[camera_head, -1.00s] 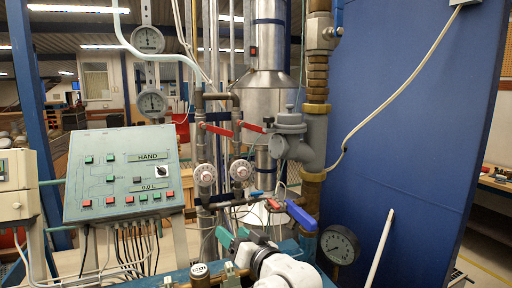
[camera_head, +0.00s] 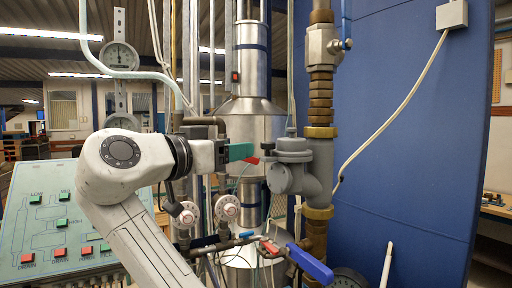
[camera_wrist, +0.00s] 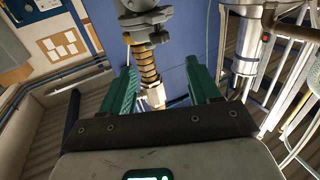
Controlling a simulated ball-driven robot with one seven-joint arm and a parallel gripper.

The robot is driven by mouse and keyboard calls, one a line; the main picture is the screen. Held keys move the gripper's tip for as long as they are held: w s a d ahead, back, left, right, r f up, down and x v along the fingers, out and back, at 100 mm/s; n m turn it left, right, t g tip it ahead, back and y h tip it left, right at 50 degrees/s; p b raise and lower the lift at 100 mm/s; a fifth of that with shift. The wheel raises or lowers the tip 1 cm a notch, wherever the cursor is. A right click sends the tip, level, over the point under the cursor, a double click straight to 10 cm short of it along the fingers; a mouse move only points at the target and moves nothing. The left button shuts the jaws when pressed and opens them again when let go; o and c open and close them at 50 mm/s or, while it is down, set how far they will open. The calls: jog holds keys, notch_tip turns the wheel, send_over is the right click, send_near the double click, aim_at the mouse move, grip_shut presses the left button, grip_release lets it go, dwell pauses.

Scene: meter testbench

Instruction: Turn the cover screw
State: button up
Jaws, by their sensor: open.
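A grey cast fitting (camera_head: 291,178) with a round flanged cover (camera_head: 292,146) stands on the brass-and-steel pipe in the head view. A small stub shows on top of the cover; I cannot clearly make out a screw. My gripper (camera_head: 250,153) with green fingers is just left of the cover, at about its height and apart from it in the picture. In the wrist view my gripper (camera_wrist: 160,68) is open with nothing held between its green fingers. The grey fitting (camera_wrist: 143,20) shows there at the top, beyond the fingertips.
A vertical pipe with brass fittings (camera_head: 320,95) rises right of the cover. Below are two round dials, one of them here (camera_head: 227,208), and a blue lever (camera_head: 310,262). A blue panel (camera_head: 420,150) stands behind at right; a control panel (camera_head: 35,225) is at left.

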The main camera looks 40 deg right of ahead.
aim_at(264, 144)
jog(key=d+p, duration=0.1)
jog(key=d, duration=0.2)
jog(key=w+d+p, duration=0.1)
jog(key=d, duration=0.2)
jog(key=d+p, duration=0.1)
jog(key=d, duration=0.2)
jog(key=shift+w+r, duration=0.15)
jog(key=shift+w+d+p, duration=0.1)
jog(key=shift+d+p, duration=0.35)
jog(key=shift+d, duration=0.3)
jog(key=c, duration=1)
